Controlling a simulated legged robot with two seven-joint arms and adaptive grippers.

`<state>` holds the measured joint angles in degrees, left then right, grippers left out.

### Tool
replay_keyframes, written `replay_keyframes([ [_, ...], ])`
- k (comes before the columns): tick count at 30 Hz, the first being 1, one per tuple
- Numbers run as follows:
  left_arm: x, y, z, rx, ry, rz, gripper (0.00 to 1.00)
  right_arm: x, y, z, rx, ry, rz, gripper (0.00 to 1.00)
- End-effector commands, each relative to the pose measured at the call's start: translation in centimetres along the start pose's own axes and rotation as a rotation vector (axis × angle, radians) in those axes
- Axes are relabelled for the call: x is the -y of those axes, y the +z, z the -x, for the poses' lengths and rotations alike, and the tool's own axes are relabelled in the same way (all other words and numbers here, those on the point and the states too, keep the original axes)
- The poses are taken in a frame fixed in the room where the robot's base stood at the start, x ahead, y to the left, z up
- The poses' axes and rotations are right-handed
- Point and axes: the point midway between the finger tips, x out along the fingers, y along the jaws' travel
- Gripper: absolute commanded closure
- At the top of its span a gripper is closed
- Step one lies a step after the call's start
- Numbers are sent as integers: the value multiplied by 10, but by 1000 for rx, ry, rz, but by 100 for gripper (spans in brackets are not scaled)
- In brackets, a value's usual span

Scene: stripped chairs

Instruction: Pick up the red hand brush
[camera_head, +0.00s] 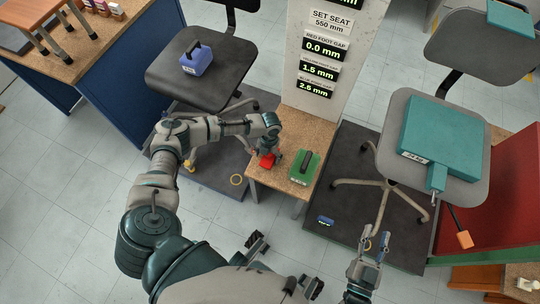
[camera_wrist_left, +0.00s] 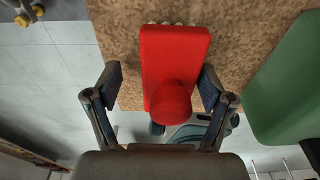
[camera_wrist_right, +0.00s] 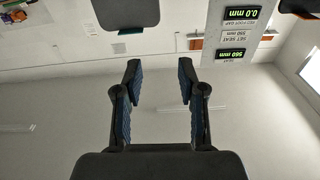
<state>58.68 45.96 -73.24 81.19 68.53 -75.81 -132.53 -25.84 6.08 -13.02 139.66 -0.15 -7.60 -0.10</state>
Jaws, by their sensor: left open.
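The red hand brush (camera_head: 267,160) lies on a small wooden stand (camera_head: 301,134) between the two chairs. In the left wrist view the brush (camera_wrist_left: 174,55) shows a red block with a round red knob toward me. My left gripper (camera_head: 270,150) is over the brush; in the left wrist view its open fingers (camera_wrist_left: 160,88) stand on either side of the brush, the right one very close to it or touching. My right gripper (camera_head: 369,265) is open and empty, low at the front right, away from the brush; the right wrist view shows nothing between its fingers (camera_wrist_right: 158,82).
A green block with a dark handle (camera_head: 303,167) stands on the stand right of the brush. A blue block (camera_head: 196,59) sits on the left chair. A teal box (camera_head: 440,136) rests on the right chair. A sign post (camera_head: 325,50) rises behind the stand.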

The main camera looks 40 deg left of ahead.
Motion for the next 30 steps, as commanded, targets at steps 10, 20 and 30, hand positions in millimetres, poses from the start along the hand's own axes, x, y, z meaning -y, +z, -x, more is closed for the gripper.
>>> replay_keyframes([
  [10, 4, 0, 1, 4, 2, -1, 41, -4, -3, 1, -18, -2, -4, 60],
  [20, 0, 1, -2, 1, -2, 0, 92, -1, -2, -2, -14, 0, 0, 60],
  [30, 0, -1, 9, 2, 3, 0, 92, -2, 6, 0, 49, 1, 2, 60],
])
